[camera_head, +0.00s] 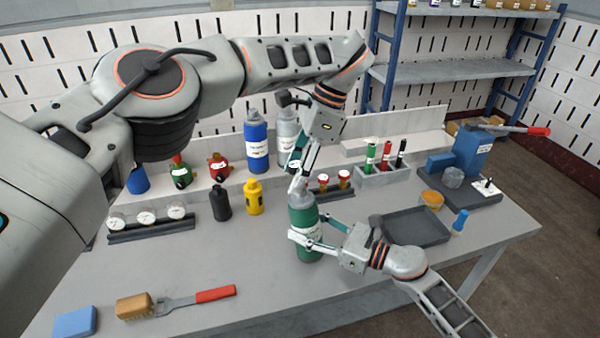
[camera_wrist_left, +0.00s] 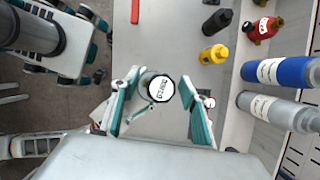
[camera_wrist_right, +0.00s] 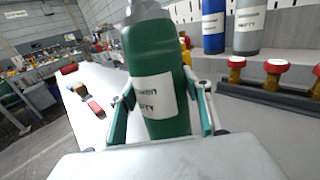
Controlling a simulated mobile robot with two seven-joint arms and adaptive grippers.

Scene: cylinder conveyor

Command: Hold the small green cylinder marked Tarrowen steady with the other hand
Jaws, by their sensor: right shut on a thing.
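The green cylinder (camera_head: 305,213) with a grey top stands upright on the table. Its white label, partly readable as "...owen", shows in the right wrist view (camera_wrist_right: 160,60). My right gripper (camera_head: 309,232) is shut on the cylinder's body from the side, one finger on each side in the right wrist view (camera_wrist_right: 160,95). My left gripper (camera_head: 299,181) points down from above at the cylinder's top. In the left wrist view its fingers (camera_wrist_left: 160,95) are spread apart, with the round white marked top (camera_wrist_left: 161,89) between them and gaps at both sides.
Behind stand a blue cylinder (camera_head: 257,145) and a grey cylinder (camera_head: 287,125). Black (camera_head: 221,203) and yellow (camera_head: 253,197) bottles stand left of the green cylinder. A dark tray (camera_head: 415,228) lies to the right. The front table area holds a red-handled tool (camera_head: 200,298) and a blue block (camera_head: 75,322).

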